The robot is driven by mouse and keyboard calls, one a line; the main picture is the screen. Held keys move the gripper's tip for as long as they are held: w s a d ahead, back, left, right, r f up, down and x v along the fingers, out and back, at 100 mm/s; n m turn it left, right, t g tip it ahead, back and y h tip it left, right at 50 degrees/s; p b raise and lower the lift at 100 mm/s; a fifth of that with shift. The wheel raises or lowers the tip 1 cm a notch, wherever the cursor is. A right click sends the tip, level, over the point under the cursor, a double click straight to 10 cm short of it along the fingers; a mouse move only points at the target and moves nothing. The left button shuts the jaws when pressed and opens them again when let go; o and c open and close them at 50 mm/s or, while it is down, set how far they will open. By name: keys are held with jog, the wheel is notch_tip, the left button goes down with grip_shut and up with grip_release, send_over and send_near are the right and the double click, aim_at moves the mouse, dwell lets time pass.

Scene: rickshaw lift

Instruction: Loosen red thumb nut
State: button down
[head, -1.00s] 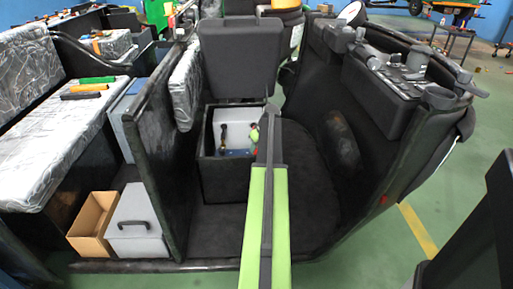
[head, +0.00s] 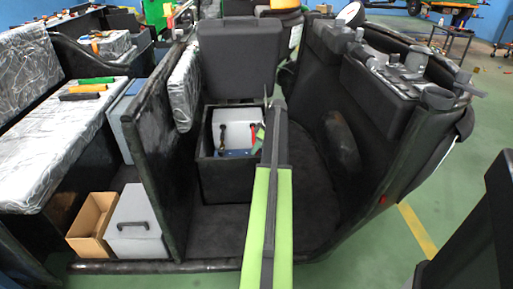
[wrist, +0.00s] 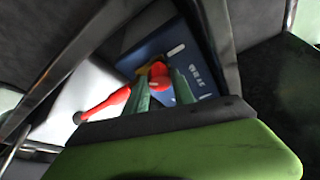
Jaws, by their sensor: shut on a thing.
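The red thumb nut (wrist: 158,71) shows in the wrist view between the two green fingertips of my gripper (wrist: 163,84). My gripper is shut on it, over the blue battery (wrist: 190,55). A red cable lead (wrist: 103,116) runs from beside the fingers to the lower left. In the head view the battery (head: 235,153) lies in the open black seat box (head: 225,181). The red lead (head: 252,131) is at its right end. The nut itself cannot be made out there; my arm hides part of the box's right side.
A black lead (head: 222,134) stands at the battery's left side. The raised seat cushion (head: 240,55) is behind the box. The dark side panel (head: 157,140) stands to the left. The cab floor (head: 305,205) to the right is clear.

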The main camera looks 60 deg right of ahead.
jog(key=shift+w, duration=0.15)
jog(key=c, duration=1.3)
grip_release()
jog(key=shift+c, duration=0.2)
jog(key=shift+r, duration=0.1)
jog(key=p+v, duration=1.6)
jog(key=v, duration=0.1)
